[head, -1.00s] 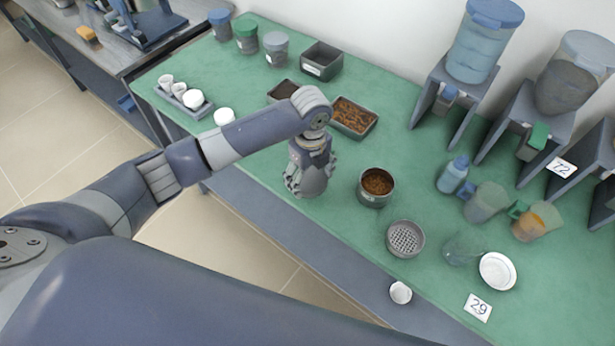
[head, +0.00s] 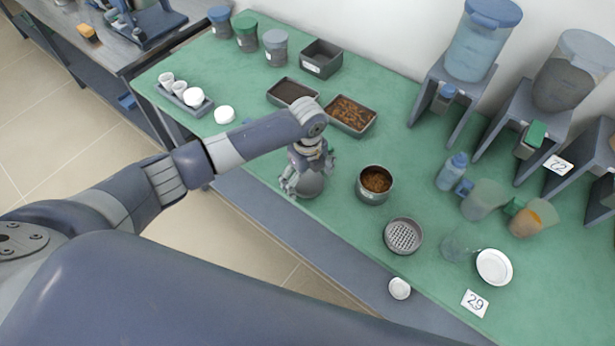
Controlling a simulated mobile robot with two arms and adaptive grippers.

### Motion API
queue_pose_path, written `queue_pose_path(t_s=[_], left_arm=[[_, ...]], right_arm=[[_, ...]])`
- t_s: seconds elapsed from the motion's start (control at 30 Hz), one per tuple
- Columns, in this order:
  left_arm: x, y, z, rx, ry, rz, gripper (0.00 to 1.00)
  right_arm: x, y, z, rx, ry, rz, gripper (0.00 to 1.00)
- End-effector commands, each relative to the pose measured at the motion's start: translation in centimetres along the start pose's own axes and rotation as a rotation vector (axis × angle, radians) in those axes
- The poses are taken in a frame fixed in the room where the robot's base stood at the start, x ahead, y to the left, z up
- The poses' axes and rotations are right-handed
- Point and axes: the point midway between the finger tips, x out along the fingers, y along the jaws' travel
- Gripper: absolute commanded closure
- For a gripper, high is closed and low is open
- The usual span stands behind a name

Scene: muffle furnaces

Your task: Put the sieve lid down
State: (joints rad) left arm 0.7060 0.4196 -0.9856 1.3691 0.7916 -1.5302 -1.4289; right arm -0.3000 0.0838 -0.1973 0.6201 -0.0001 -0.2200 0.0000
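A round grey disc, seemingly the sieve lid (head: 311,185), shows at my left gripper (head: 307,175), close over the front edge of the green bench. Fingers lie at the disc's left side and near its upper right; whether they press on its rim or stand apart cannot be told. Whether the disc touches the bench is also unclear. A round sieve with a perforated bottom (head: 404,236) stands on the bench to the right. A grey round pan with brown grains (head: 375,184) stands between the gripper and the sieve. My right gripper is not in view.
Two rectangular trays, one dark-filled (head: 292,92) and one with brown pieces (head: 351,115), lie behind the gripper. A white dish (head: 494,267), small white cup (head: 400,288) and number card (head: 475,303) are at the right. Bare green bench (head: 260,165) lies left of the gripper.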

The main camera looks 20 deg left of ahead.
Motion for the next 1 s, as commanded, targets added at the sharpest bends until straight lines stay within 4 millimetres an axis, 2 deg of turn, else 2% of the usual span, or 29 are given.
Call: queue_pose_path(t_s=[0.27, 0.43, 0.57, 0.8, 1.0], left_arm=[[-0.1, 0.0, 0.0, 0.000, 0.000, 0.000, 0.06], [-1.1, -0.1, 0.0, 0.000, 0.000, -0.002, 0.06], [-3.3, -0.1, 0.1, 0.001, -0.002, -0.005, 0.06], [-8.5, -0.1, 0.1, 0.001, -0.002, -0.004, 0.06], [-11.4, -0.1, 0.0, 0.000, 0.000, -0.002, 0.06]], right_arm=[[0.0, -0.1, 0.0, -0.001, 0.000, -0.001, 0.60], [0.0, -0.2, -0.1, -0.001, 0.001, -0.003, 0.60], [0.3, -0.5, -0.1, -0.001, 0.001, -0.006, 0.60], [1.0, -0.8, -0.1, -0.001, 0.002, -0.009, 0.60], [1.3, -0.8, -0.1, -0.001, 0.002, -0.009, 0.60]])
